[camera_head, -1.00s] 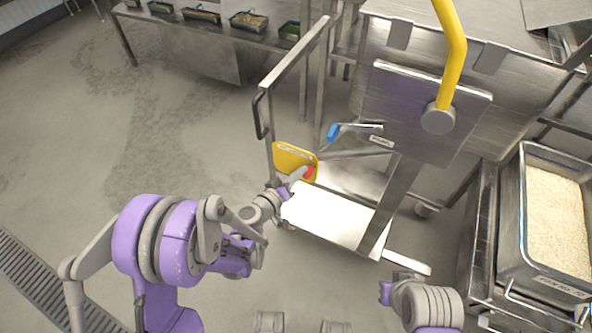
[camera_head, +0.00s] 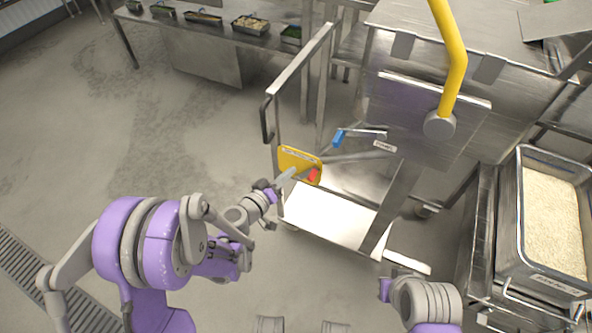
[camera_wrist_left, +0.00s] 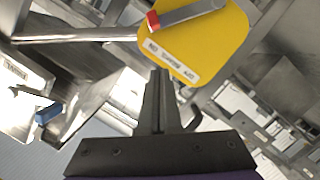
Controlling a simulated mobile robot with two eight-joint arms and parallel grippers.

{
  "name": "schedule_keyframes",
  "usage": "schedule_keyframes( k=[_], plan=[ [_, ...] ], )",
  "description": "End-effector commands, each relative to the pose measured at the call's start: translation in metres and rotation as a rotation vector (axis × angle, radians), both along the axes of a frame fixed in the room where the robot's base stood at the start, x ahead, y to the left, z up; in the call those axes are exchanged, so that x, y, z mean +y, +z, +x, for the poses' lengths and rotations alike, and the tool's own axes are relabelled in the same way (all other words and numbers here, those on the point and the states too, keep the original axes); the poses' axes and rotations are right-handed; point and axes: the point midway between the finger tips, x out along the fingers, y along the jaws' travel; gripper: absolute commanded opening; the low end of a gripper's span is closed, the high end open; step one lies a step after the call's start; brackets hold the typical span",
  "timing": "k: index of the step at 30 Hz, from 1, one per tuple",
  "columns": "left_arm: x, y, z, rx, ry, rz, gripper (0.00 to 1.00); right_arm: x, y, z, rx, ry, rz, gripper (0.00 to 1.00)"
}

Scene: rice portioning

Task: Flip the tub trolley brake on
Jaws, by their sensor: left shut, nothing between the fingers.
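A yellow brake plate (camera_head: 300,158) with a white label stands at the left side of the steel trolley (camera_head: 330,217). In the left wrist view, the plate (camera_wrist_left: 205,50) carries a grey lever (camera_wrist_left: 190,14) with a red end (camera_wrist_left: 152,20), lying slantwise near the frame's top. The red end (camera_head: 313,175) also shows at the plate's lower right in the head view. My left gripper (camera_head: 291,172) is shut and empty, pointing at the plate. In the left wrist view its fingertips (camera_wrist_left: 160,71) lie near the label's lower side; I cannot tell whether they touch. My right gripper (camera_head: 384,290) is low, its fingers unclear.
A blue handle (camera_head: 338,138) and a yellow curved bar (camera_head: 452,60) are by the trolley and steel machine. A tub of rice (camera_head: 507,225) stands at the right. A bench (camera_head: 215,32) with several trays is at the back. The floor at left is clear.

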Motion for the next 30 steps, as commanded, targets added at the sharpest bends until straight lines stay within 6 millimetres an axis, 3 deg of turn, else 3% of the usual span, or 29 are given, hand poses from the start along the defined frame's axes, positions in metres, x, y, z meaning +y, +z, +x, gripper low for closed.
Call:
schedule_keyframes(
  k=[3,10,30],
  plan=[
    [0.014,0.004,-0.023,0.000,0.002,0.001,0.00,0.000,0.001,0.000,0.000,0.000,0.000,0.00],
    [0.028,0.009,-0.049,0.001,0.001,0.000,0.00,0.000,0.002,0.000,-0.001,0.000,0.000,0.00],
    [0.030,0.010,-0.054,0.001,-0.002,0.000,0.00,0.000,0.002,0.000,-0.001,0.000,0.000,0.00]
  ],
)
